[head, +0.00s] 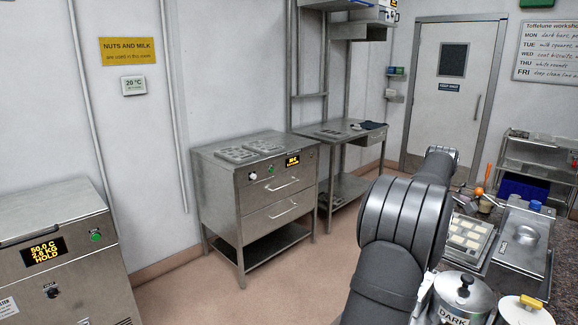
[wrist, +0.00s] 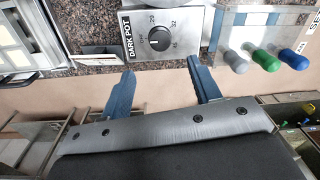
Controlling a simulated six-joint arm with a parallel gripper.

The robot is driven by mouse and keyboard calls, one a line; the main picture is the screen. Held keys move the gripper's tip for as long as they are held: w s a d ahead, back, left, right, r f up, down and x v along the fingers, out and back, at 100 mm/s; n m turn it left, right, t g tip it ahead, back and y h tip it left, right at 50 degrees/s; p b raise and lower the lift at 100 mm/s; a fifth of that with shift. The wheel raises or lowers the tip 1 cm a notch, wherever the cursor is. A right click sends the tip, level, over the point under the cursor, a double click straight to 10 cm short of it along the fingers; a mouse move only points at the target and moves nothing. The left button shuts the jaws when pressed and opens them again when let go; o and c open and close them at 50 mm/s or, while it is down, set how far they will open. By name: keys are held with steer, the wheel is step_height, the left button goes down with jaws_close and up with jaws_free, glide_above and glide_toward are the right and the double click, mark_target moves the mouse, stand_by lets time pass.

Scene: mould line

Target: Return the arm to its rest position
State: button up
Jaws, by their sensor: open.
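My gripper (wrist: 158,88) shows in the wrist view with its two blue fingers spread apart. Nothing is between them. The fingertips point toward the edge of a speckled counter (wrist: 88,62), near a grey control box with a dial labelled DARK POT (wrist: 160,38). I cannot tell whether they touch it. In the head view my dark arm stands at the right, in front of part of the counter; my gripper is not visible there.
On the counter in the head view are a lidded pot marked DARK (head: 462,298), a mould tray (head: 468,238) and a white lid with a yellow knob (head: 524,308). Grey, green and blue knobs (wrist: 264,59) show in the wrist view. Open floor (head: 290,285) lies left of my arm.

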steer(key=f, duration=1)
steer(key=shift+s+a+f, duration=0.15)
steer(key=shift+s+f, duration=0.1)
steer(key=shift+r+m, duration=0.25)
steer(key=shift+m, duration=0.55)
steer(key=m, duration=1.1)
steer(key=shift+m+t, duration=0.4)
steer(key=m, duration=0.4)
steer(key=n, duration=0.4)
steer(key=shift+n, duration=0.3)
steer(key=n, duration=0.5)
